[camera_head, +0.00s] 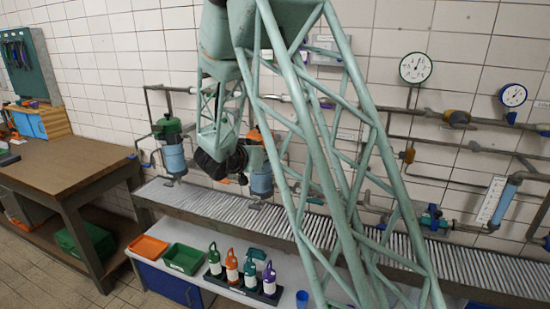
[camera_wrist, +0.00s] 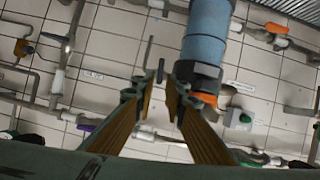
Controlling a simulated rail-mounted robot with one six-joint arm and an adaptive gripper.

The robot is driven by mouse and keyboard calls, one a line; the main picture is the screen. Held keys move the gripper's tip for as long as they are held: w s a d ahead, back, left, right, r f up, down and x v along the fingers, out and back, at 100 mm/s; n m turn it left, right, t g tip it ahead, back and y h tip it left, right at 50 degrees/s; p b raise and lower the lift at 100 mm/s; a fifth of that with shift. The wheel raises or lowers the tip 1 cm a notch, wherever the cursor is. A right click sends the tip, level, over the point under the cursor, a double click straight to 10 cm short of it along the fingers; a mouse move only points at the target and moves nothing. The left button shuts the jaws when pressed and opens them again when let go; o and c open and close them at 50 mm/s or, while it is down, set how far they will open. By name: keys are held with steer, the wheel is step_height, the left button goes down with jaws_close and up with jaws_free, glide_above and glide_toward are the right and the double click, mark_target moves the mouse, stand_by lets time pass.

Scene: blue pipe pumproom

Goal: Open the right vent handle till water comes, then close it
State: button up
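The right blue vessel (camera_head: 261,178) with an orange top hangs on the tiled wall, partly hidden behind my arm in the head view. The wrist view shows a blue cylinder (camera_wrist: 206,35) with a black collar and an orange part (camera_wrist: 206,99), close to the right finger. My gripper (camera_wrist: 157,88) has two fingers with orange-brown pads, standing apart. A thin grey rod (camera_wrist: 149,52) and a small dark piece (camera_wrist: 160,70) show in line with the gap; I cannot tell whether either is the vent handle. In the head view my dark gripper (camera_head: 216,164) is just left of the right vessel.
A left blue vessel (camera_head: 173,158) with a green top hangs beside it. Below runs a slatted trough (camera_head: 330,232). A shelf holds an orange tray (camera_head: 148,247), a green tray (camera_head: 184,258) and several bottles. Pipes and gauges (camera_head: 415,67) line the right wall. A workbench (camera_head: 70,165) stands left.

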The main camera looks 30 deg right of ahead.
steer(key=shift+b+x, duration=0.4)
steer(key=shift+x, duration=3.5)
jaws_close()
steer(key=shift+r+n+g+p, duration=0.1)
steer(key=shift+n+g+p, duration=0.35)
steer(key=shift+p, duration=1.85)
steer(key=n+h+p, duration=0.1)
steer(key=n+p, duration=0.1)
steer(key=p, duration=0.4)
steer(key=shift+a+g+h, duration=0.1)
steer(key=shift+g+h, duration=0.15)
steer(key=shift+h, duration=0.05)
steer(key=shift+w+f+n+g+h+p, duration=0.1)
steer(key=shift+f+n+g+h+p, duration=0.2)
steer(key=shift+n+p, duration=0.9)
steer(key=shift+r+m+p, duration=0.1)
steer(key=shift+m+p, duration=0.2)
steer(key=shift+m, duration=0.05)
